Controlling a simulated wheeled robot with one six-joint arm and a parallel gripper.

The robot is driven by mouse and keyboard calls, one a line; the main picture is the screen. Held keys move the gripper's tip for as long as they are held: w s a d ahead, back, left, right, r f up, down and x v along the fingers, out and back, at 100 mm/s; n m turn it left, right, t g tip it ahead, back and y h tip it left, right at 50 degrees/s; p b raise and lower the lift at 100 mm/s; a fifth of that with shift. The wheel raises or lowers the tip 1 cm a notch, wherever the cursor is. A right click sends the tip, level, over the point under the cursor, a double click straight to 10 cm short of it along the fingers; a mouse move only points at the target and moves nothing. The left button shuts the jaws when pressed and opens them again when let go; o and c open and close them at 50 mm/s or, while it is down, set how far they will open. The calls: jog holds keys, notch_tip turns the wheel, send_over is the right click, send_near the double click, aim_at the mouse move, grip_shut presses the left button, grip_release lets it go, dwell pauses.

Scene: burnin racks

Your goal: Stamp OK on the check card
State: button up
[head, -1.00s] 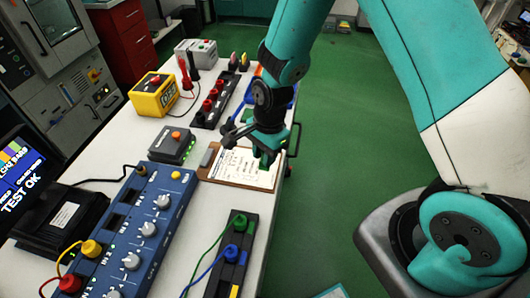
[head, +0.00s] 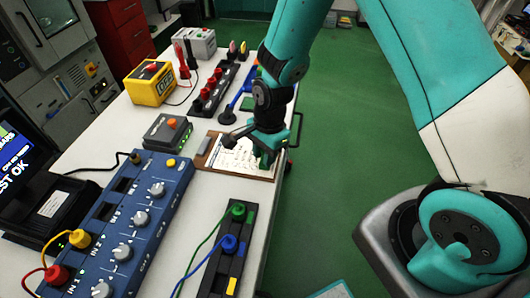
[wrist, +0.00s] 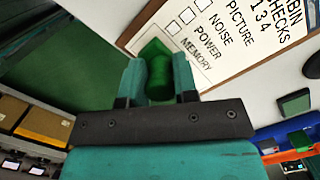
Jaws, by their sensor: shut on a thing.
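My gripper (head: 266,152) is shut on a green stamp (wrist: 157,75), which shows between its fingers in the wrist view. The check card (head: 238,158) is a white sheet on a brown clipboard (head: 250,176) at the table's right edge. In the wrist view the card (wrist: 235,35) shows printed words such as PICTURE, NOISE, POWER and MEMORY beside empty boxes. The stamp is over the card's edge by the MEMORY and POWER boxes. I cannot tell whether it touches the card. Part of the card is hidden by my gripper.
A blue panel with knobs (head: 128,215) and a black strip with green and blue plugs (head: 232,250) stand nearer. A grey box with an orange button (head: 166,134) is left of the clipboard. A dark green pad (head: 250,103) lies beyond.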

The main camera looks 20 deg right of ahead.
jog(key=shift+f, duration=0.6)
dwell(1.5)
notch_tip(320, 180, up, 7)
jog(key=p, duration=0.5)
jog(key=shift+r+p, duration=0.1)
jog(key=shift+p, duration=0.3)
dwell(0.5)
